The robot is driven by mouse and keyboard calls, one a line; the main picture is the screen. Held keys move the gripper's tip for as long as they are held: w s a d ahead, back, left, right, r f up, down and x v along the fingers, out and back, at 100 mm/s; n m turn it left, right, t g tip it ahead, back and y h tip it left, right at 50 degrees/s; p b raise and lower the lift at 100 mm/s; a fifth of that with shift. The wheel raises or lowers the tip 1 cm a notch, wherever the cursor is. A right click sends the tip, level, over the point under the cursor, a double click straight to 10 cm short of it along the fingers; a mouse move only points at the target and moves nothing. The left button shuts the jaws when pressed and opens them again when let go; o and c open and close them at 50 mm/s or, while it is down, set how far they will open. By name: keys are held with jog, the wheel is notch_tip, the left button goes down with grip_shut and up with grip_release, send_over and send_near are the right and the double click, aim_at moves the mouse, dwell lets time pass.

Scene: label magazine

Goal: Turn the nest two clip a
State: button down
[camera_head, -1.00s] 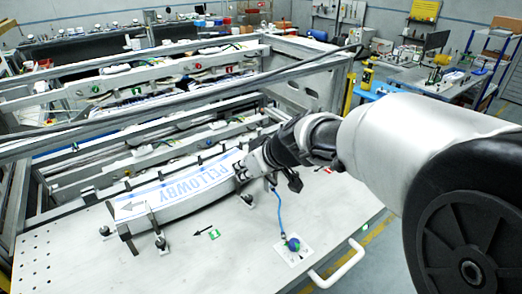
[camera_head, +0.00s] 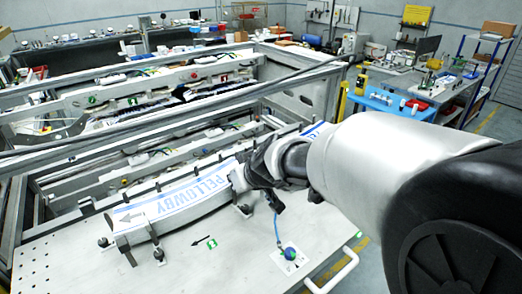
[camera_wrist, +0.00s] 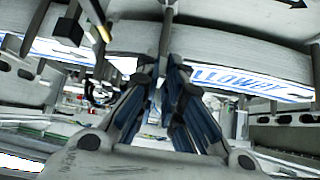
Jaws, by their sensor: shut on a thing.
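A long curved pale part (camera_head: 180,205) with blue "PELLOWBY" lettering and an arrow lies at the near edge of the frame. Clips with dark knobs stand along its near side: one at the left end (camera_head: 158,254) and one near my gripper (camera_head: 243,210). My gripper (camera_head: 238,180) is at the right part of the lettered piece. In the wrist view my gripper (camera_wrist: 163,72) is closed around the lower end of a grey post-like clip (camera_wrist: 167,35), beside the lettered edge (camera_wrist: 250,82). I cannot tell the nest number or the clip's letter. My wrist hides part of the piece in the head view.
A pale perforated table (camera_head: 215,265) carries a green marker with an arrow (camera_head: 211,243) and a blue knob on a cable (camera_head: 290,253). Metal frame rails (camera_head: 150,95) lie behind. In the wrist view a black knob (camera_wrist: 68,30) and a gold-tipped rod (camera_wrist: 102,30) are close to my gripper.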

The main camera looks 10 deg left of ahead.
jog(key=shift+s+a+m+t+h+p, duration=0.15)
jog(key=shift+a+m+h+p, duration=0.55)
jog(key=shift+m+h+p, duration=1.75)
jog(key=shift+w+a+m+t+h+p, duration=0.15)
jog(key=shift+a+m+h+p, duration=0.85)
jog(key=shift+m+p, duration=2.55)
jog(key=shift+s+a+m+t+h+p, duration=0.1)
jog(key=shift+a+m+t+h+p, duration=0.2)
jog(key=shift+m+h+p, duration=2.9)
jog(key=n+y+p, duration=0.2)
jog(key=shift+n, duration=0.4)
jog(key=c, duration=1.7)
grip_release()
